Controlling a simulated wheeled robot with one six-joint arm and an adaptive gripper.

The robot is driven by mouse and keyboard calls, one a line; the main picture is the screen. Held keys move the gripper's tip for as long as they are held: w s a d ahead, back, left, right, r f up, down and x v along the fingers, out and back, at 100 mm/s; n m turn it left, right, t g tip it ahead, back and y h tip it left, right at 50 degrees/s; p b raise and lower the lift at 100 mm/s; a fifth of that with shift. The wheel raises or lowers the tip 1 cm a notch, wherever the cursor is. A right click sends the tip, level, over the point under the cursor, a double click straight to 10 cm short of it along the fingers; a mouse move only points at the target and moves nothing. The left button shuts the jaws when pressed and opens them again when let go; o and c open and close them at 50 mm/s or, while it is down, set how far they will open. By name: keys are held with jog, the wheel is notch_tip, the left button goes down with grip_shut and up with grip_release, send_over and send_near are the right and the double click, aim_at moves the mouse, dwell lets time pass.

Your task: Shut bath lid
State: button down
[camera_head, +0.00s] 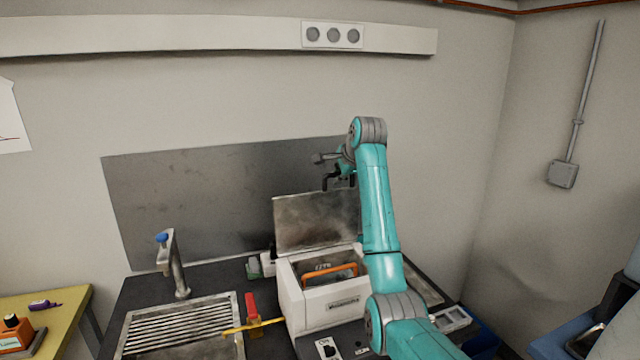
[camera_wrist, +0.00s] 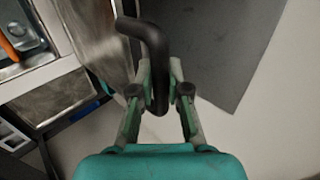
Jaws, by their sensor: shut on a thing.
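The bath (camera_head: 307,302) is a white box on the dark counter, with an open top. Its metal lid (camera_head: 305,222) stands up, raised at the back of the bath. The lid's black handle (camera_wrist: 155,55) is a bent bar in the wrist view, and it runs down between the two fingers. My gripper (camera_wrist: 160,92) is shut on this handle. In the head view my gripper (camera_head: 336,180) is at the upper right of the lid, partly hidden by my arm. In the wrist view the lid (camera_wrist: 90,35) is seen edge-on, left of the handle.
An orange-rimmed rack (camera_head: 331,275) sits inside the bath. A sink with a ribbed drainer (camera_head: 180,325) and a tap (camera_head: 176,265) are to the left. A red-handled tool (camera_head: 252,308) lies close to the bath's left side. A dark panel (camera_head: 200,200) covers the wall behind.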

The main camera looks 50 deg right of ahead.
jog(key=shift+s, duration=0.1)
jog(key=shift+s+a+f, duration=0.1)
jog(key=shift+s+a, duration=0.4)
jog(key=shift+s, duration=0.25)
jog(key=shift+s+a+f, duration=0.1)
jog(key=shift+s+a, duration=0.35)
jog(key=shift+s, duration=0.3)
jog(key=shift+s+a+f, duration=0.15)
jog(key=shift+s+a, duration=0.35)
jog(key=shift+s, duration=0.3)
jog(key=shift+s+a+f, duration=0.15)
jog(key=shift+s+a, duration=0.3)
jog(key=shift+s, duration=0.3)
jog(key=shift+s+a+f, duration=0.35)
jog(key=shift+s+a, duration=0.1)
jog(key=shift+s, duration=0.3)
jog(key=shift+s+a+f, duration=0.35)
jog(key=shift+s+a, duration=0.1)
jog(key=shift+s, duration=0.3)
